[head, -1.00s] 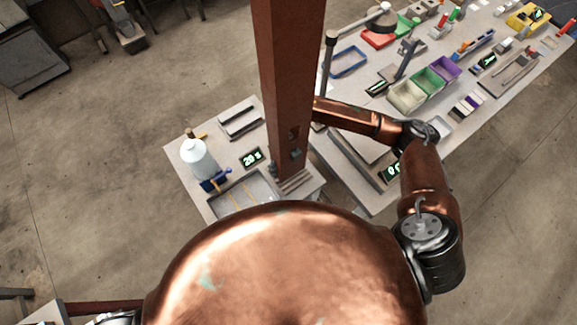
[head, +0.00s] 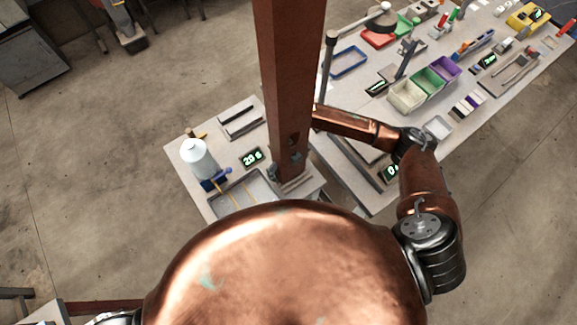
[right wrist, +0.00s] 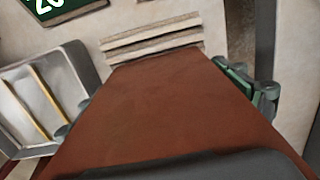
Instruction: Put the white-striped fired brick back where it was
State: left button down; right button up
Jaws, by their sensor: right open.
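I cannot make out the white-striped fired brick in either view. My right gripper (right wrist: 160,102) is open, with a grey-green finger at each side in the right wrist view. A broad, plain red-brown surface (right wrist: 165,125) fills the space between the fingers there; I cannot tell whether it touches them. In the head view my right arm passes behind a tall rust-red post-like shape, and the gripper (head: 293,158) is mostly hidden, low over the near table. Pale parallel slats (right wrist: 152,38) lie just beyond it. My left gripper is outside both views.
The near table holds a grey tray (head: 258,190) with yellow rods, a white bottle (head: 198,158), a green-lit display (head: 252,157) and a slotted holder (head: 240,122). The long table at right carries coloured bins (head: 428,82) and several tools. The concrete floor at left is mostly open.

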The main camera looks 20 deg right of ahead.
aim_at(289, 164)
jog(key=shift+r, duration=0.1)
jog(key=shift+r, duration=0.35)
notch_tip(289, 164, up, 11)
jog(key=shift+r, duration=0.2)
dwell(0.5)
